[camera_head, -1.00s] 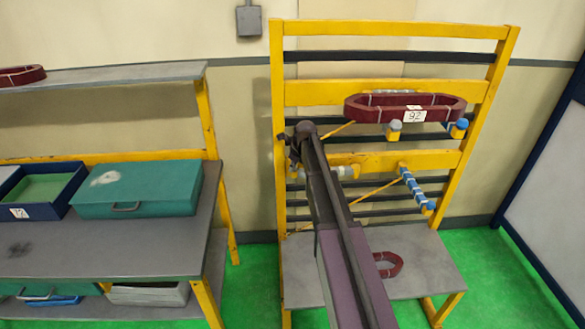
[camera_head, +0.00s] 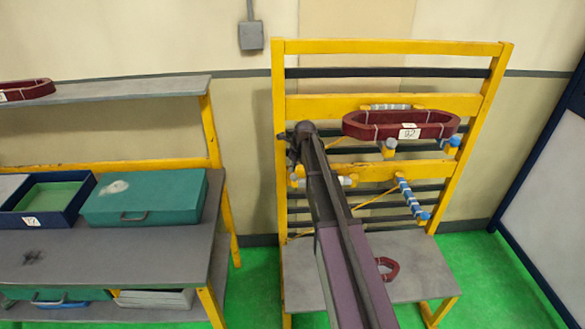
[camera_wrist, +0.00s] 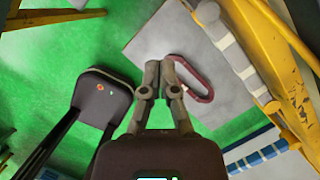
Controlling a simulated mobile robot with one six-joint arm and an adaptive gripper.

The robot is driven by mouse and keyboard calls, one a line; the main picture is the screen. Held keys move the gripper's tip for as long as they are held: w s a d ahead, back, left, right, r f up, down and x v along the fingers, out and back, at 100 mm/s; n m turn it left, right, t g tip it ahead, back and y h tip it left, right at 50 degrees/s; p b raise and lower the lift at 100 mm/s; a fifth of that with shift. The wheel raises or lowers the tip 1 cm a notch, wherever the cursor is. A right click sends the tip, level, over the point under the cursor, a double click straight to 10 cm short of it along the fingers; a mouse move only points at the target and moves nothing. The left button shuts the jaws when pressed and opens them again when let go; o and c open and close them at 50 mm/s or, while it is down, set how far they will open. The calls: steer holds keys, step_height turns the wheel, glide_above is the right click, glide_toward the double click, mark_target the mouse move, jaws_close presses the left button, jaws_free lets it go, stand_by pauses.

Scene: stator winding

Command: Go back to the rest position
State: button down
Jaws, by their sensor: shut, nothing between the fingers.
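My arm reaches up in front of the yellow rack in the head view, and the arm hides part of the rack. My gripper shows in the wrist view (camera_wrist: 160,75) with its fingers together and nothing between them. In the head view the fingers are hidden or too small to make out. In the wrist view, floor and the rack's grey base shelf lie beyond the fingertips, which look apart from everything.
The yellow rack (camera_head: 385,47) holds a dark red coil (camera_head: 400,126) on its upper pegs. Another red coil (camera_head: 391,268) lies on the base shelf (camera_head: 420,262). At left stands a grey bench (camera_head: 130,250) with a green case (camera_head: 145,197). A dark-framed panel (camera_head: 520,190) stands at right.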

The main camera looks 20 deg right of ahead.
stand_by(0.6)
steer(key=s+a+f+n+g, duration=0.1)
steer(key=s+a+n, duration=0.3)
steer(key=s+n, duration=0.5)
steer(key=s+a+f+n+g+h+b, duration=0.1)
steer(key=s+a+n, duration=0.2)
steer(key=s+n, duration=0.7)
steer(key=s+a+f+n+h+b, duration=0.1)
steer(key=s+a+n, duration=0.3)
steer(key=s+n, duration=0.6)
steer(key=shift+s+a+g, duration=0.3)
steer(key=shift+s+g, duration=0.1)
steer(key=shift+s, duration=0.65)
